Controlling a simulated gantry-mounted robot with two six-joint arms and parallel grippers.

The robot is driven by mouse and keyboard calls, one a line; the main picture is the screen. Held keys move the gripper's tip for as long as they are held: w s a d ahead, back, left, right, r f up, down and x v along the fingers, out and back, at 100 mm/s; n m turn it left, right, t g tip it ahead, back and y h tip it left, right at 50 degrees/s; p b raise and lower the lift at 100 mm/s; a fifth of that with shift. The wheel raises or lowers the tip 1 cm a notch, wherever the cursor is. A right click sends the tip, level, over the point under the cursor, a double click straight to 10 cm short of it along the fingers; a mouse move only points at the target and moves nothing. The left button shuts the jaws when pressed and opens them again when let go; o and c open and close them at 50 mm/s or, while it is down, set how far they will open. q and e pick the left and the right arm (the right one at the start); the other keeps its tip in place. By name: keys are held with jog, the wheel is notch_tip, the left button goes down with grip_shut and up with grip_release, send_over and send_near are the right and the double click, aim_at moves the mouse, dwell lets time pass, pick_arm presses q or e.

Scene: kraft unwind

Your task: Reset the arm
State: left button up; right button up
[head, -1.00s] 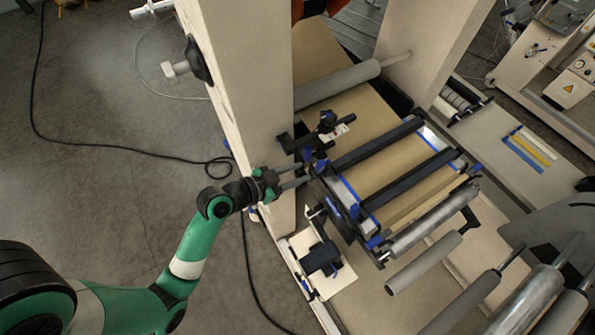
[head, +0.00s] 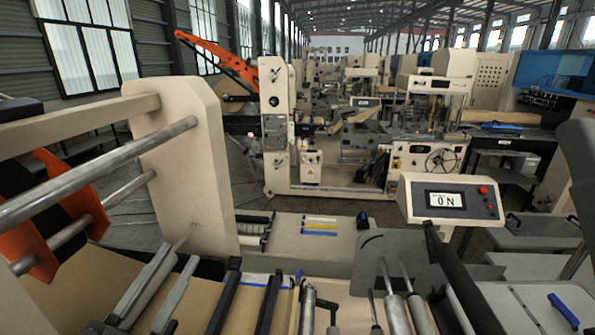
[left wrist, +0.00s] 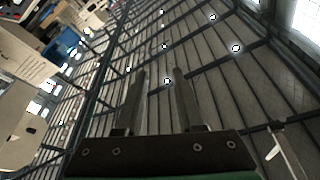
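My left gripper (left wrist: 160,76) shows in the left wrist view as two dark fingers standing apart, with nothing between them. The wrist view faces up to the hall's roof beams and lamps. I cannot make out the left gripper or its green arm in the head view. My right gripper is in neither view. In the head view the machine's beige side frame (head: 182,160) stands at the left, with brown kraft web (head: 210,290) running at the bottom.
Metal rollers (head: 100,170) cross the left side. More beige machines (head: 290,140) stand behind. A flat beige surface with blue and yellow strips (head: 318,230) lies in the middle.

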pick_arm(q)
jog(key=s+r+n+t+y, duration=0.1)
jog(key=s+r+n+t, duration=0.2)
jog(key=r, duration=0.8)
jog(key=s+r+n+t+y+p, duration=0.1)
jog(key=s+r+n+t, duration=0.2)
jog(key=s+r, duration=0.4)
notch_tip(320, 180, up, 4)
jog(key=shift+r+n, duration=0.2)
jog(key=shift+n, duration=0.2)
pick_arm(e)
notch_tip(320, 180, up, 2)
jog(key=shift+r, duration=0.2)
